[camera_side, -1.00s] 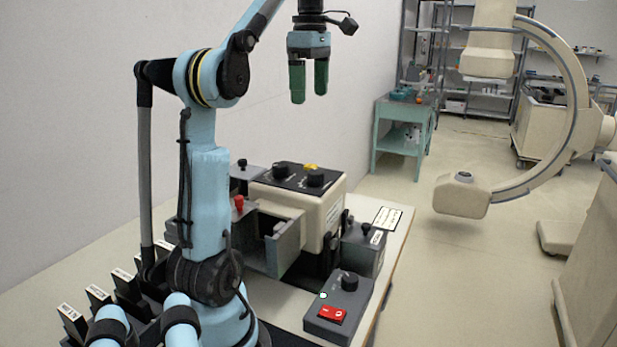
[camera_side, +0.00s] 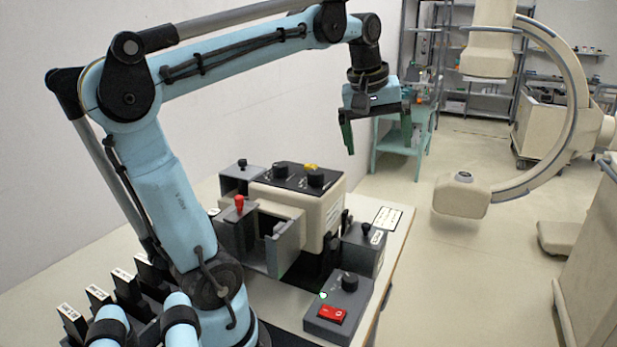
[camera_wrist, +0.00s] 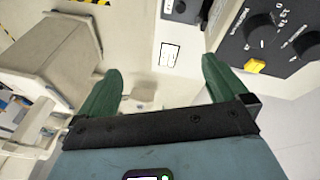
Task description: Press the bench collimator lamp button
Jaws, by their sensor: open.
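The cream box (camera_side: 327,215) on the bench has a black top panel with two black knobs and a small yellow button (camera_side: 310,167) at its far edge. This looks like the collimator and its lamp button, but I cannot read the panel lettering. The yellow button also shows in the wrist view (camera_wrist: 255,66), right of my fingers. My gripper (camera_side: 377,142) is open and empty, with green fingers. It hangs in the air above and to the right of the box, apart from the button. In the wrist view my open fingers (camera_wrist: 163,82) point past the box's side.
A grey control box with a red rocker switch (camera_side: 332,314), a black knob and a small green light stands at the bench's front. A red-topped knob (camera_side: 239,202) is left of the cream box. A label card (camera_side: 387,217) lies right. Behind are a teal table and C-arm.

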